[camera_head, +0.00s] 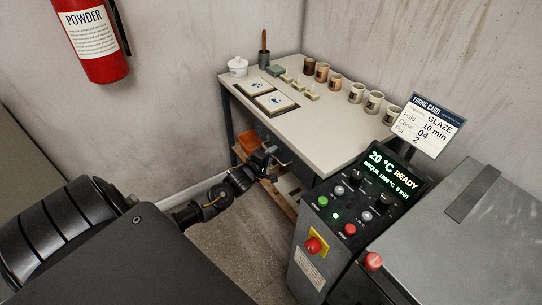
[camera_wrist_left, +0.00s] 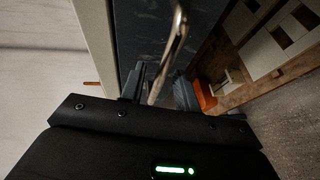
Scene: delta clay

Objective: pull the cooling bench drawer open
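The cooling bench (camera_head: 318,145) has a pale top on dark legs and stands against the far wall. In the left wrist view, the dark drawer front (camera_wrist_left: 138,30) fills the upper middle, beside the bench's pale edge (camera_wrist_left: 97,30). A metal bar handle (camera_wrist_left: 178,40) runs down from it between my fingers. My left gripper (camera_wrist_left: 160,88) appears open, with a finger on each side of the handle and small gaps showing. In the head view my left gripper (camera_head: 262,163) is at the bench's front side, below the top; the drawer is mostly hidden there. My right gripper is not in view.
Several cups (camera_head: 357,92), tiles (camera_head: 274,102) and a lidded white pot (camera_head: 238,67) stand on the bench. An orange bin (camera_head: 248,141) is on the lower shelf. The kiln control panel (camera_head: 352,205) stands close at right. Floor (camera_head: 235,235) before the bench is clear.

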